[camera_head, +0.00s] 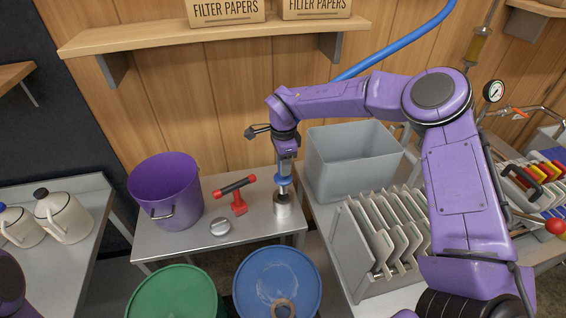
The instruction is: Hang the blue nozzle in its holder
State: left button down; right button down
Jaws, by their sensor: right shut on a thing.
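My right gripper (285,168) points down over the right part of the small steel table. It is shut on the blue nozzle (283,181), whose blue collar shows just below the fingers. Directly under the nozzle is a short metal cup (282,205) near the table's right edge. The nozzle's lower end meets or overlaps the cup's top; I cannot tell whether it is inside or only above it. Which thing is the nozzle's holder is not clear. My left gripper is not in view.
A red tool with a black bar (238,193), a round metal piece (220,226) and a purple pot (165,190) share the steel table (185,245). A grey bin (350,160) and a rack of plates (385,235) stand right. Blue and green drums (175,295) stand in front.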

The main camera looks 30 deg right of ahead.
aim_at(283, 182)
notch_tip(283, 182, down, 4)
jog(key=b, duration=0.2)
jog(key=shift+f+b, duration=0.25)
jog(key=shift+b, duration=0.05)
jog(key=shift+f, duration=0.25)
jog(key=shift+f+b, duration=0.8)
jog(key=shift+f, duration=0.75)
jog(key=shift+c, duration=0.2)
grip_release()
notch_tip(283, 182, up, 8)
jog(key=p, duration=0.7)
jog(key=shift+s, duration=0.1)
